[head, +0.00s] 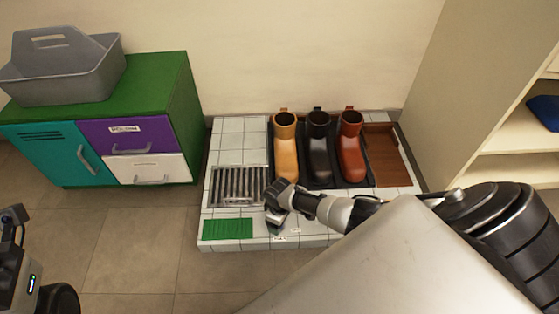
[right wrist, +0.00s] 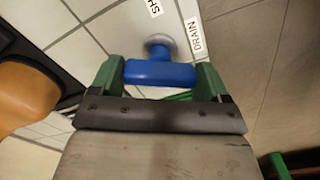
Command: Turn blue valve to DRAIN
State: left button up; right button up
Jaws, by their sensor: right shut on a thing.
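The blue valve (right wrist: 160,73) shows in the right wrist view as a blue bar on a round metal stem. My right gripper (right wrist: 160,78) has its green fingers at both ends of the bar and is shut on it. A white label reading DRAIN (right wrist: 195,36) lies right of the stem, and a partly cut label starting SH (right wrist: 153,8) lies above it. In the head view my right gripper (head: 278,212) is low over the front of the tiled platform and hides the valve.
The tiled platform (head: 232,143) holds a metal grate (head: 238,186), a green mat (head: 228,229), and tan (head: 285,150), black (head: 319,150) and brown (head: 351,150) boots. A cabinet (head: 150,95) with a grey caddy (head: 65,75) stands left. Shelves (head: 510,140) stand right. Floor is clear in front.

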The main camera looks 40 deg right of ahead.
jog(key=n, duration=0.2)
jog(key=shift+n, duration=1.9)
jog(key=shift+a, duration=0.1)
jog(key=o, duration=0.9)
jog(key=shift+r, duration=0.1)
